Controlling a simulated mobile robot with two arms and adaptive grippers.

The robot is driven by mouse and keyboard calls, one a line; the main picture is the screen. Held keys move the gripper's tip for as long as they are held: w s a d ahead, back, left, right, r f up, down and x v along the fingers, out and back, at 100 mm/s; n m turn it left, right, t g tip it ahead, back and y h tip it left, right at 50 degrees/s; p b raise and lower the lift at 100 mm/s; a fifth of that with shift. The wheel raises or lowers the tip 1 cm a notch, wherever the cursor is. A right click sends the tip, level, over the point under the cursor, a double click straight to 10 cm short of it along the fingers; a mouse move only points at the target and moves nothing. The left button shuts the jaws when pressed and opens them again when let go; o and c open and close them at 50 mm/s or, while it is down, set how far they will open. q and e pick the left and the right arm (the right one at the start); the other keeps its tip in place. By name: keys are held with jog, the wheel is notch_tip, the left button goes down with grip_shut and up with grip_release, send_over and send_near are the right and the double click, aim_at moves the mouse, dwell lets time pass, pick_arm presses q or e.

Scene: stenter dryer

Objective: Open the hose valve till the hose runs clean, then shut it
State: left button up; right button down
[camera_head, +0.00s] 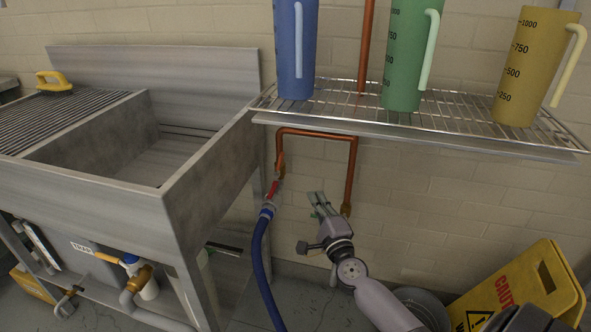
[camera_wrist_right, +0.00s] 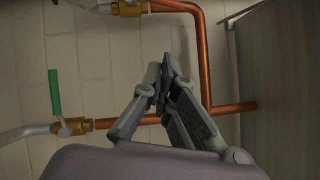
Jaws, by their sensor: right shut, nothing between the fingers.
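The hose valve has a red lever (camera_head: 272,189) and sits at the lower end of the left copper pipe leg, right of the steel sink. A blue hose (camera_head: 261,262) hangs from it to the floor; I cannot tell whether water runs. My right gripper (camera_head: 317,200) is right of the valve, apart from it, in front of the wall pipes. In the right wrist view its fingertips (camera_wrist_right: 163,78) are together and empty. That view also shows a green-handled valve (camera_wrist_right: 56,95) with a brass body, left of the fingers and apart from them. My left gripper is not in view.
A wire shelf (camera_head: 440,125) above holds blue (camera_head: 296,50), green (camera_head: 407,60) and yellow (camera_head: 533,70) jugs. The steel sink (camera_head: 120,205) stands left. A yellow caution sign (camera_head: 535,285) leans at lower right. A copper pipe (camera_head: 351,170) runs behind my gripper.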

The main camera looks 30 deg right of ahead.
aim_at(279, 165)
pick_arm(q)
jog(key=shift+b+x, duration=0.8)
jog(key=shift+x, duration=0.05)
pick_arm(e)
jog(key=w+r, duration=0.2)
jog(key=w, duration=1)
jog(key=shift+w+d+r, duration=0.25)
jog(key=shift+d+r, duration=0.1)
pick_arm(q)
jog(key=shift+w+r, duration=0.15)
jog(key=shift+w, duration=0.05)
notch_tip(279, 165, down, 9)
jog(key=p, duration=0.5)
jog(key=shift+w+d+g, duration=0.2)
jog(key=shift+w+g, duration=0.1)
pick_arm(e)
jog(key=shift+w+a+r+n+g+y, duration=0.2)
jog(key=shift+w+a+n, duration=0.1)
jog(key=shift+n, duration=0.1)
jog(key=shift+w+a+r+n+g+y, duration=0.1)
jog(key=shift+w+a+r+n+g, duration=0.1)
jog(key=shift+w+n, duration=0.15)
